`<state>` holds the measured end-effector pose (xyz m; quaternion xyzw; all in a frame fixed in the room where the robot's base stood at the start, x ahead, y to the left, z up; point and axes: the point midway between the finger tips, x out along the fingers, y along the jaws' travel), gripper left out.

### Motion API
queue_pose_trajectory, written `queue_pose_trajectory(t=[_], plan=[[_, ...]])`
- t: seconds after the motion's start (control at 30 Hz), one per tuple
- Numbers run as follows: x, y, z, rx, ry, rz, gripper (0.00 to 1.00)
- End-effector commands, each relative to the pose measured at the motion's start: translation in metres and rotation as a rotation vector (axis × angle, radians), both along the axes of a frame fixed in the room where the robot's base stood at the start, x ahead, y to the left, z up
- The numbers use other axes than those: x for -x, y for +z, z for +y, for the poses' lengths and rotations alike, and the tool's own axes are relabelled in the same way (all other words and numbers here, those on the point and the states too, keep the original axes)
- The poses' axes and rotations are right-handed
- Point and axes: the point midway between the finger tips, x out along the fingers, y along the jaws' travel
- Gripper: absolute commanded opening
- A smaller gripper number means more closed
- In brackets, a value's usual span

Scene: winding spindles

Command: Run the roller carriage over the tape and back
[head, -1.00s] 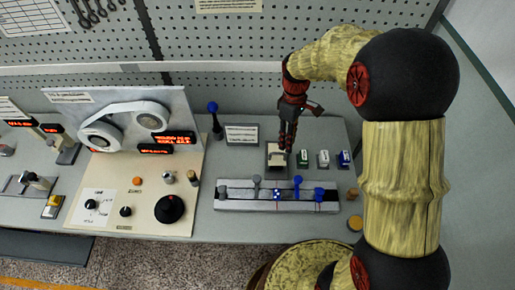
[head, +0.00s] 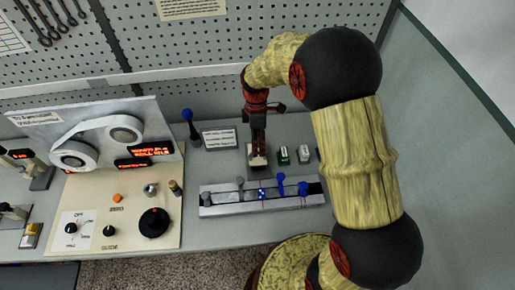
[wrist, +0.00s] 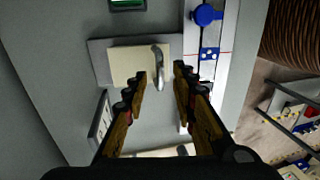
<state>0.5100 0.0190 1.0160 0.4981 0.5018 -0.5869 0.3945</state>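My gripper (wrist: 160,76) points down over a cream block (wrist: 130,64) in a grey tray (wrist: 99,50). Its fingers are apart. A bent grey metal piece at the block's edge shows between the fingertips; I cannot tell whether they touch it. In the head view my gripper (head: 258,150) partly hides the cream block (head: 258,161). The grey rail (head: 222,208) lies in front of it, with a dark channel, red marks, a small blue-and-white patterned piece (head: 262,193) and blue knobs (head: 281,177). I cannot make out for certain which part is the roller carriage.
A green block (head: 283,155) and a white one (head: 305,153) stand right of the tray. A blue-knobbed lever (head: 187,115) and a sign (head: 220,138) stand behind left. A control panel (head: 130,215) with knobs lies left. My arm covers the bench's right side.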

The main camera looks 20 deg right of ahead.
Motion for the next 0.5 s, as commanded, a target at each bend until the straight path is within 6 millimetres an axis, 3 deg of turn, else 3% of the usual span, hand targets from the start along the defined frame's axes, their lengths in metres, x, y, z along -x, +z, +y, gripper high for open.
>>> queue_pose_trajectory(t=[0.17,0.5], plan=[[0.0027,-0.0127,0.0005,0.000,0.000,0.000,0.27],[0.0027,-0.0137,0.0005,0.000,-0.001,-0.001,0.24]])
